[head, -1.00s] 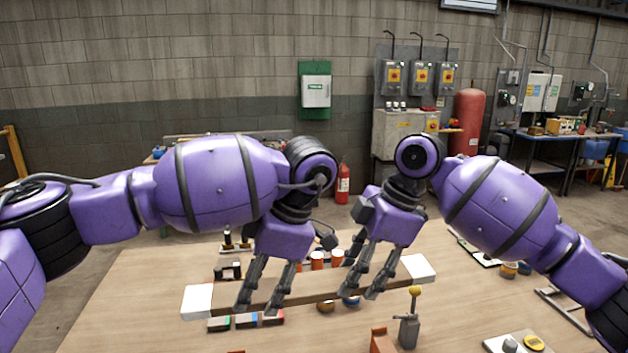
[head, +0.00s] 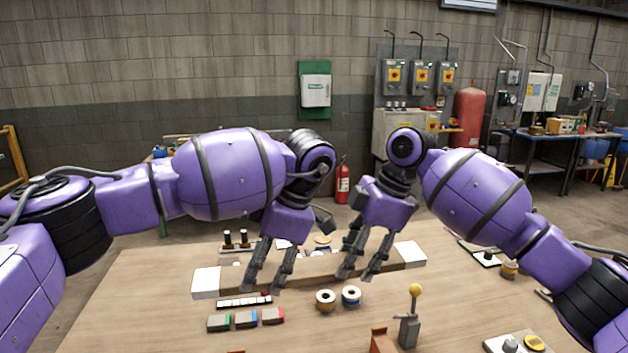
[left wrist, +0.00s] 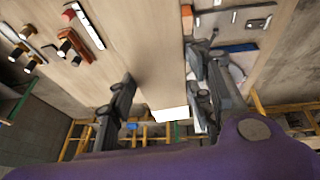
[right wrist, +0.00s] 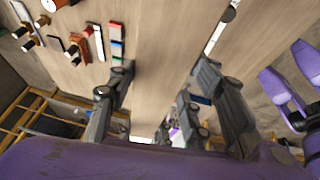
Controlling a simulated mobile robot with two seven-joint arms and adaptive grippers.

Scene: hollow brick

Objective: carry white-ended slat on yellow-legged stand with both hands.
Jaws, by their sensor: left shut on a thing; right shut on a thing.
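The white-ended slat runs left to right across the workbench in the head view. Its left white end (head: 206,283) and right white end (head: 410,254) both show, and a white end (left wrist: 170,114) shows in the left wrist view. My left gripper (head: 264,284) is shut on the slat left of its middle, and my right gripper (head: 359,272) is shut on it right of its middle. Both fingers point down. The slat looks roughly level and covers things behind it. Yellow legs (left wrist: 75,140) show beyond the bench in the left wrist view; the stand's top is not clear.
On the wooden workbench (head: 140,320), two spools (head: 326,300) and several coloured blocks (head: 246,319) lie in front of the slat. A yellow-knobbed lever (head: 409,325) stands front right. A pair of dark-topped posts (head: 236,240) stands behind the slat's left part.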

